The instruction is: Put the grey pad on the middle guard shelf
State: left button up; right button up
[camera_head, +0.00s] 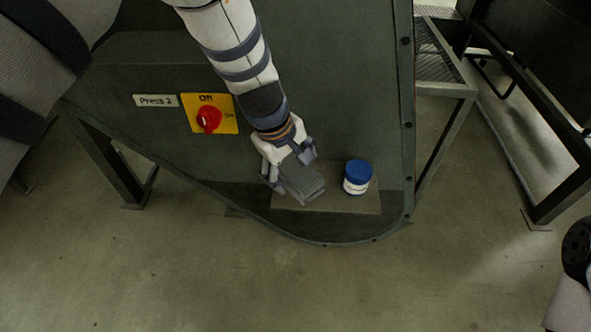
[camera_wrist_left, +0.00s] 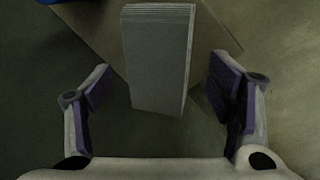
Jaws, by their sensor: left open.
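The grey pad (camera_head: 306,188) looks like a stack of thin layers and lies on or just above a ledge (camera_head: 330,228) at the foot of the dark green guard. My left gripper (camera_head: 288,178) is open right at the pad's near-left end. In the left wrist view, the pad (camera_wrist_left: 157,62) stands out ahead between the two spread fingers (camera_wrist_left: 160,100), with clear gaps on both sides; neither finger touches it. Whether this ledge is the middle guard shelf cannot be told. My right gripper is not in view.
A blue-lidded white jar (camera_head: 357,178) stands right of the pad on a brownish mat (camera_head: 345,203). A yellow switch plate with a red knob (camera_head: 209,117) and a "Press 2" label (camera_head: 156,101) are on the guard. A mesh platform (camera_head: 440,60) is at right. The floor in front is clear.

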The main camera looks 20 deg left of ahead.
pick_arm(q)
jog(key=p+v, duration=0.2)
jog(key=v, duration=0.8)
jog(key=s+a+f+m+g+y, duration=0.1)
jog(key=s+a+f+m+g, duration=0.15)
jog(key=s+f, duration=0.55)
jog(key=s+a+f+m+g+y, duration=0.1)
jog(key=s+a+f+m, duration=0.15)
jog(key=s+f, duration=0.6)
jog(key=s+f+m+g, duration=0.3)
jog(key=s+m, duration=0.3)
jog(key=s, duration=2.3)
jog(key=shift+f+m, duration=0.2)
jog(key=shift+m, duration=0.1)
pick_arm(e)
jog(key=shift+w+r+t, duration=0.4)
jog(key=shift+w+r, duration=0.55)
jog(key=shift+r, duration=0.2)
